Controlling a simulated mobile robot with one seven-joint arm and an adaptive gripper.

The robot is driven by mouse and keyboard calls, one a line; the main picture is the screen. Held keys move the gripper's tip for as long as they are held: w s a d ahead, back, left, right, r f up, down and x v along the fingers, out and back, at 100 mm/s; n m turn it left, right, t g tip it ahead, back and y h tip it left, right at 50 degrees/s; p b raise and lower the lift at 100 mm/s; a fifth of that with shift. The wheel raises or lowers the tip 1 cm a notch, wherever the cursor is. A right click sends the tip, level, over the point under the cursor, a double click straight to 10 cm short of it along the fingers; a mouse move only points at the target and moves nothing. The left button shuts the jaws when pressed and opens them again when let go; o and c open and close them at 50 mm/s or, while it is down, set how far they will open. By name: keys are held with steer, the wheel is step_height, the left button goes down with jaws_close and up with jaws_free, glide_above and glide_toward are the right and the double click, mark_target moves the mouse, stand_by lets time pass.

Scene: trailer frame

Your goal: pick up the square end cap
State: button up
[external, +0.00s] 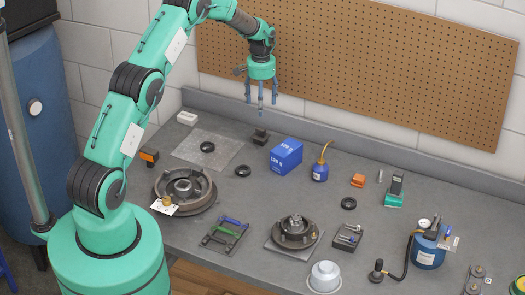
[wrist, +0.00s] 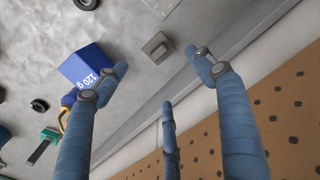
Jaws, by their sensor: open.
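The square end cap (external: 261,136) looks like a small dark grey square piece with a raised block. It lies on the grey bench near the back, just left of the blue box. In the wrist view the square end cap (wrist: 158,47) shows grey, in the upper middle, between the directions of two fingertips. My gripper (external: 261,103) is open and empty, pointing down above the cap and apart from it. In the wrist view its blue fingers (wrist: 160,76) are spread wide, with clear space between them.
A blue box (external: 286,156) marked 120 g stands close right of the cap. A blue oil can (external: 320,170) is farther right. Black rings (external: 243,171) lie to the left and front. The pegboard (external: 360,70) wall rises behind the bench.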

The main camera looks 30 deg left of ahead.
mark_target(261, 129)
steer(key=shift+f, duration=4)
steer(key=shift+f, duration=0.2)
steer(key=shift+f+p, duration=0.5)
steer(key=shift+f, duration=1.9)
steer(key=c, duration=1.2)
